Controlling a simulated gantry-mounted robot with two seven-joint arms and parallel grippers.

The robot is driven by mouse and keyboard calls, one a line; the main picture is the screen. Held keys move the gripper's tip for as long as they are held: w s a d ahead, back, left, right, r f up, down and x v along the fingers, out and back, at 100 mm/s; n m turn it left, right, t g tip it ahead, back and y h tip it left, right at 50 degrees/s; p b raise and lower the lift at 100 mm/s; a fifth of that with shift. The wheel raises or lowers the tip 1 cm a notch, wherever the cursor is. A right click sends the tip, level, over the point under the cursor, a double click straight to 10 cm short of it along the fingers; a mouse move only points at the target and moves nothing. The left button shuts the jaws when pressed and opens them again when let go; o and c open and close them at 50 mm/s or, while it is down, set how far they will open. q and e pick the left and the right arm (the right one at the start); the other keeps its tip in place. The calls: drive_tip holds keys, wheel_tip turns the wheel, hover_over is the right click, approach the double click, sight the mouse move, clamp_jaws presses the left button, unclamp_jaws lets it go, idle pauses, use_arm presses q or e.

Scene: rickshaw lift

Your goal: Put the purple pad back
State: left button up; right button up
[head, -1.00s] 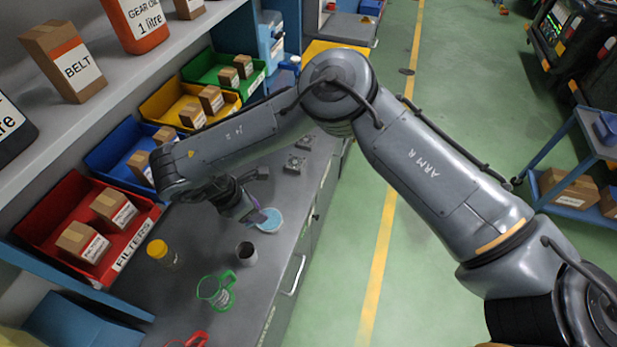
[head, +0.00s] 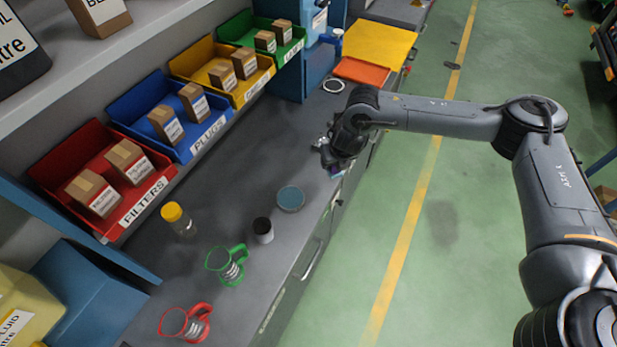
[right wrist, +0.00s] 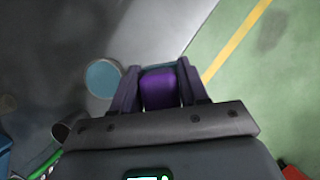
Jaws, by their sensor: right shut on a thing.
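The purple pad (right wrist: 160,88) is between the two fingers of my right gripper (right wrist: 158,72) in the right wrist view. A small purple patch of it shows below the gripper (head: 333,168) in the head view. My right gripper is shut on the pad and holds it over the right edge of the grey bench, farther along the bench than the round teal disc (head: 291,198). The disc lies on the bench and also shows in the right wrist view (right wrist: 103,78). The fingers hide part of the pad. My left gripper is not in view.
Coloured bins line the back. An orange tray (head: 361,72) and a white ring (head: 333,86) lie farther along. The middle of the bench is clear.

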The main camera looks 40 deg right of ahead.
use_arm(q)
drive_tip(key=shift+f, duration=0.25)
use_arm(e)
drive_tip(key=shift+s+d+f, duration=0.2)
drive_tip(key=shift+d+f, duration=0.1)
drive_tip(key=shift+d, duration=0.4)
drive_tip(key=shift+d+f, duration=0.2)
drive_tip(key=shift+d, duration=0.05)
use_arm(q)
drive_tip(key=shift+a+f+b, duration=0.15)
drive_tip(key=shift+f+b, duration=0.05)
drive_tip(key=shift+b, duration=0.15)
use_arm(e)
hover_over(306, 169)
drive_tip(key=s, duration=0.1)
drive_tip(key=f, duration=0.6)
drive_tip(key=shift+s+a+f, duration=0.15)
drive_tip(key=shift+a+f, duration=0.1)
drive_tip(key=shift+f, duration=2.15)
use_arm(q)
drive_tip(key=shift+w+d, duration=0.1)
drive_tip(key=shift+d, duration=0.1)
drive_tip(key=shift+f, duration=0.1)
use_arm(e)
drive_tip(key=shift+f, duration=0.2)
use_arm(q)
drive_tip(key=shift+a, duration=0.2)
use_arm(e)
drive_tip(key=o, duration=1)
drive_tip(key=shift+r, duration=0.1)
